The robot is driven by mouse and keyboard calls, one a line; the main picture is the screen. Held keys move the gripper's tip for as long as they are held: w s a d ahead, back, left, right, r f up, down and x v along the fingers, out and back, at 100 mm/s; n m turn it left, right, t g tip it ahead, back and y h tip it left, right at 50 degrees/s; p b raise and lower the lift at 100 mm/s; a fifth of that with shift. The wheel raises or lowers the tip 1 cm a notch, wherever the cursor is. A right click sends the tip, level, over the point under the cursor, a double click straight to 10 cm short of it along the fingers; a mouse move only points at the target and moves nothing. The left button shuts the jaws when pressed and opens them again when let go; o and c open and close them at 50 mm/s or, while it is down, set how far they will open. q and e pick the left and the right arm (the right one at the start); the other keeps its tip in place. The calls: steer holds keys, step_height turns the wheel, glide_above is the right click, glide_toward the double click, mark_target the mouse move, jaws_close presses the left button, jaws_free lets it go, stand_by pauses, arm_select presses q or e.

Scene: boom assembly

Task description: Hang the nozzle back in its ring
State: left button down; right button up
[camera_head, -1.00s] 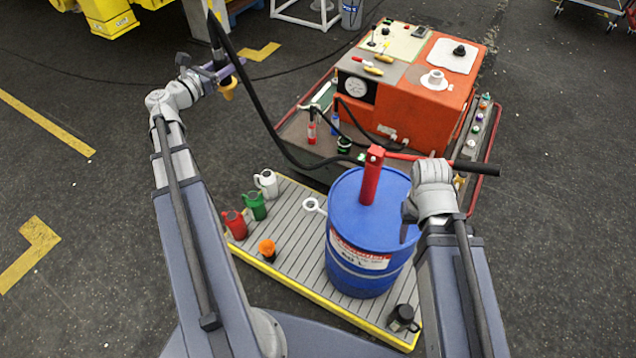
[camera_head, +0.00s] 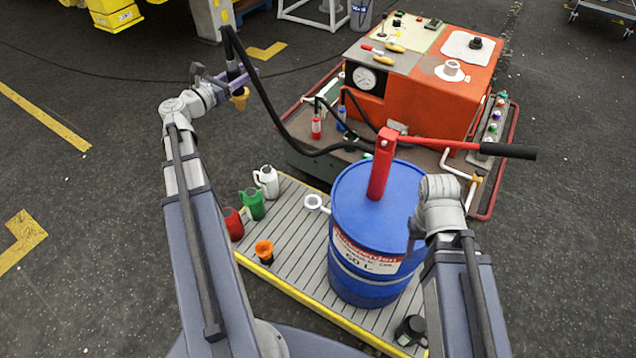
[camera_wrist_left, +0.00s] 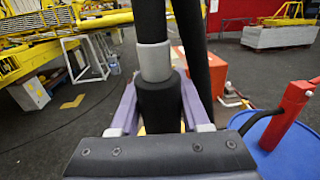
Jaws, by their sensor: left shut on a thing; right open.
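My left gripper (camera_head: 236,82) is shut on the nozzle, well to the left of the drum and off the ground. The nozzle has a dark body, an orange-yellow tip (camera_head: 240,98) pointing down, and a black hose from its top. In the left wrist view its black grip (camera_wrist_left: 161,104) stands between purple fingers, below a grey collar. The white ring (camera_head: 314,202) is open and empty, beside the left side of the blue drum (camera_head: 352,212). The nozzle is apart from it, up and left in the picture. My right gripper (camera_head: 414,230) is open at the drum's right side, partly hidden.
A red pump (camera_head: 381,170) with a long black-ended handle (camera_head: 508,151) stands on the drum. White (camera_head: 266,181), green (camera_head: 253,205) and red (camera_head: 233,224) jugs and an orange funnel (camera_head: 264,250) are on the slatted pallet (camera_head: 308,272). An orange machine (camera_head: 437,105) stands behind.

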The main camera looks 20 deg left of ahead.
arm_select(q)
steer(key=w+d+f+b, duration=0.4)
steer(key=d+f+b, duration=0.1)
steer(key=f+b, duration=1.1)
steer(key=w+d+f+b, duration=0.3)
steer(key=d+f+b, duration=0.3)
steer(key=f+b, duration=0.9)
steer(key=w+d+f+b, duration=0.4)
steer(key=d+f+b, duration=0.1)
steer(key=f+b, duration=1.1)
steer(key=shift+w+d+f+m+h+b, duration=0.3)
steer(key=shift+w+f+h, duration=0.1)
steer(key=shift+f, duration=0.6)
steer(key=shift+f, duration=0.15)
step_height(320, 180, down, 6)
steer(key=b, duration=0.5)
steer(key=shift+r+b, duration=0.25)
steer(key=shift+b, duration=0.15)
steer(key=shift+f+b, duration=0.6)
steer(key=shift+f, duration=0.05)
steer(key=c, duration=0.7)
jaws_free()
steer(key=shift+r, duration=0.1)
steer(key=shift+o, duration=0.2)
steer(key=shift+s, duration=0.15)
steer(key=v, duration=1.1)
